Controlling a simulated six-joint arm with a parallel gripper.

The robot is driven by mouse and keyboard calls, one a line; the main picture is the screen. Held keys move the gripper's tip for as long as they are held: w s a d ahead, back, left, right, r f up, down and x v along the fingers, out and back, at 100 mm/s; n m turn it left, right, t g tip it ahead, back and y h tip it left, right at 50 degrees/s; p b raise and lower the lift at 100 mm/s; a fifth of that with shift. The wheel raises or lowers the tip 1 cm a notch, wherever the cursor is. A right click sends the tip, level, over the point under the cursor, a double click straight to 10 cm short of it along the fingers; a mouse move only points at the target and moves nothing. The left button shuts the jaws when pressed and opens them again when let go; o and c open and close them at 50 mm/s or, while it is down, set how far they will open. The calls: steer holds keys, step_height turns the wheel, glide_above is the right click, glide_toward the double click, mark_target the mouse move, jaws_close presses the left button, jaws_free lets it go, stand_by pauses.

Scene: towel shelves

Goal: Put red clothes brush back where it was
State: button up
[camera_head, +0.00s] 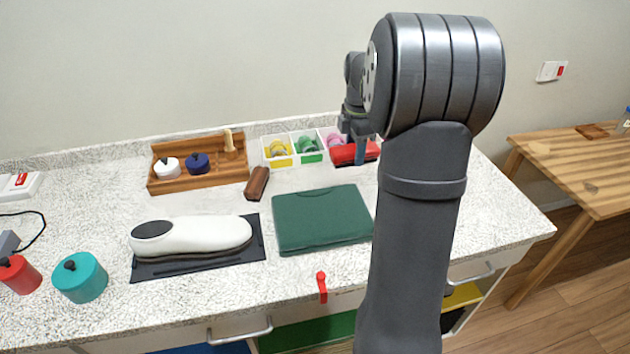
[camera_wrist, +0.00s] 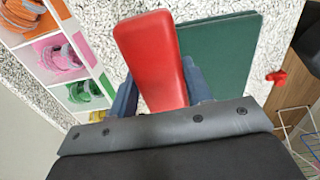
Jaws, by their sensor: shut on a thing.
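The red clothes brush (camera_head: 347,156) is held in my gripper (camera_head: 361,150) at the back right of the counter, in front of or above the right end of the white divided tray. In the wrist view the red brush (camera_wrist: 150,52) fills the space between the two blue fingers of my gripper (camera_wrist: 160,88), which is shut on it. Its far end sticks out past the fingers. A brown clothes brush (camera_head: 257,183) lies on the counter left of the green folded cloth or case (camera_head: 322,218). Whether the red brush touches the counter cannot be told.
The white tray (camera_head: 293,137) holds coloured rolls in compartments. A wooden rack (camera_head: 200,183) with a white and a blue lidded pot stands at the back left. A white shoe (camera_head: 195,237) lies on a dark mat. Teal (camera_head: 82,280) and red (camera_head: 20,275) tins stand front left.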

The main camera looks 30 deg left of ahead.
steer(key=shift+w+f, duration=0.25)
steer(key=shift+w, duration=0.1)
glide_above(315, 181)
step_height(315, 181, down, 7)
steer(key=shift+r, duration=0.2)
steer(key=shift+f, duration=2)
steer(key=shift+f, duration=0.1)
steer(key=o, duration=1)
steer(key=shift+o, duration=0.2)
step_height(315, 181, up, 12)
